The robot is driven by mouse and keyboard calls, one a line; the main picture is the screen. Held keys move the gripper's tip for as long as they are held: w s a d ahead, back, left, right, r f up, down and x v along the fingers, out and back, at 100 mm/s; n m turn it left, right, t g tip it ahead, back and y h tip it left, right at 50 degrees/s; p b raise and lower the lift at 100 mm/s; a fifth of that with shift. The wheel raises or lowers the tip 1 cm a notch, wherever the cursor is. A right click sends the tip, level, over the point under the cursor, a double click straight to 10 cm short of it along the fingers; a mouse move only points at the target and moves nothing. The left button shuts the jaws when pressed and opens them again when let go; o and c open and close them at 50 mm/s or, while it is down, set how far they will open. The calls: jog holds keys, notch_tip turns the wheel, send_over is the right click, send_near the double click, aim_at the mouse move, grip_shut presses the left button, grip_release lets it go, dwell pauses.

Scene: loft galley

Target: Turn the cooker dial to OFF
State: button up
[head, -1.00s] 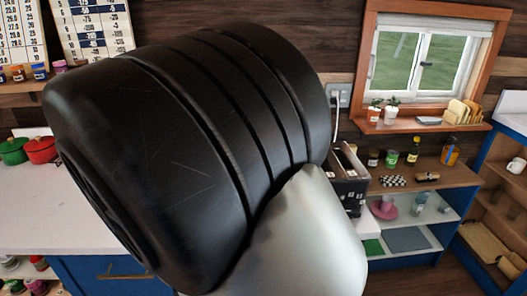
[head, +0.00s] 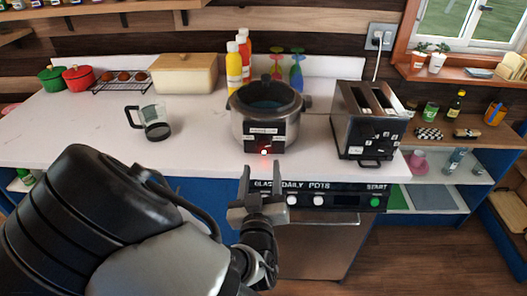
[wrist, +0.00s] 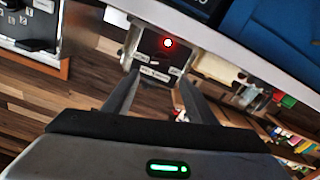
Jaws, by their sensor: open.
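The cooker (head: 240,125) is a round dark-and-steel pot on the white counter, with its lid area open to view on top. Its black front panel (head: 280,137) carries small white labels, too small to read, and a glowing red spot (head: 264,152) low down. My gripper (head: 263,178) is open and empty, just in front of and below this panel, its fingers apart from it. In the wrist view the panel (wrist: 152,58) and red spot (wrist: 168,43) appear between and beyond the open fingers (wrist: 155,97). I cannot make out the dial or its setting.
A black toaster (head: 368,118) stands right of the cooker. A glass jug (head: 155,125) is on the left, with bottles (head: 234,68) and a bread box (head: 184,74) behind. A dishwasher (head: 318,245) is under the counter edge, below my gripper.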

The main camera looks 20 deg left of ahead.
aim_at(263, 146)
jog(key=x, duration=0.9)
jog(key=c, duration=1.1)
